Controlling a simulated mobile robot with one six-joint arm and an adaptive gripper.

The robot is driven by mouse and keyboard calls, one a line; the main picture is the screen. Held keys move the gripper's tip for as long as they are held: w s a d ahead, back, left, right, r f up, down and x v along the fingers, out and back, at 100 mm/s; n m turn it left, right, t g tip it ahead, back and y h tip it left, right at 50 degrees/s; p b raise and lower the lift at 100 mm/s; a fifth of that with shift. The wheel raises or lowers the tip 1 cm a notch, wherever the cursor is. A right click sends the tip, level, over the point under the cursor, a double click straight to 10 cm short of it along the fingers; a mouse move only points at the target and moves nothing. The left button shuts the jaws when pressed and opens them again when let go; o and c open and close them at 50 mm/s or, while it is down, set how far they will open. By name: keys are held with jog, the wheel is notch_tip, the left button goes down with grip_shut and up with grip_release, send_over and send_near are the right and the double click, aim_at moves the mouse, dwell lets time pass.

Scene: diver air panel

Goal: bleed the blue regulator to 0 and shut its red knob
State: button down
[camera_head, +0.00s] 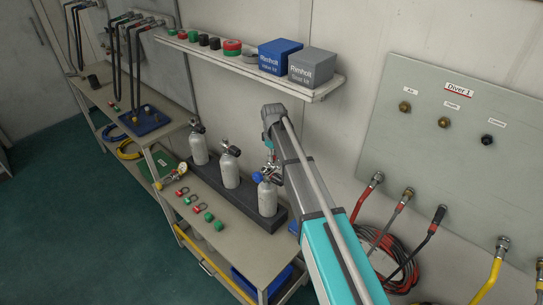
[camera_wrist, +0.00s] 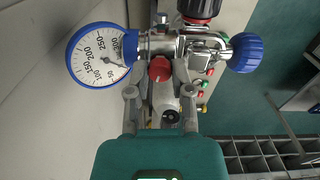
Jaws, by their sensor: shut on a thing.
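The blue regulator sits on the rightmost grey cylinder (camera_head: 267,198) in the head view, partly hidden by my arm. In the wrist view it has a blue-rimmed round gauge (camera_wrist: 98,54) at left, a chrome body (camera_wrist: 160,42) and a blue handwheel (camera_wrist: 245,53) at right. The gauge's dark needle points toward the lower right; its exact reading is too small to tell. My gripper (camera_wrist: 160,78) is shut on the red knob (camera_wrist: 160,69), one finger on each side. A black and red knob (camera_wrist: 198,8) shows at the top edge.
Two more cylinders (camera_head: 230,168) stand in the same dark rack (camera_head: 240,198). Small red and green caps (camera_head: 195,208) and a loose gauge (camera_head: 180,168) lie on the bench. A shelf (camera_head: 300,88) with boxes runs above. The Diver 1 panel (camera_head: 455,155) with hoses is to the right.

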jog(key=m, duration=1.4)
jog(key=shift+m, duration=0.3)
jog(key=c, duration=0.5)
grip_release()
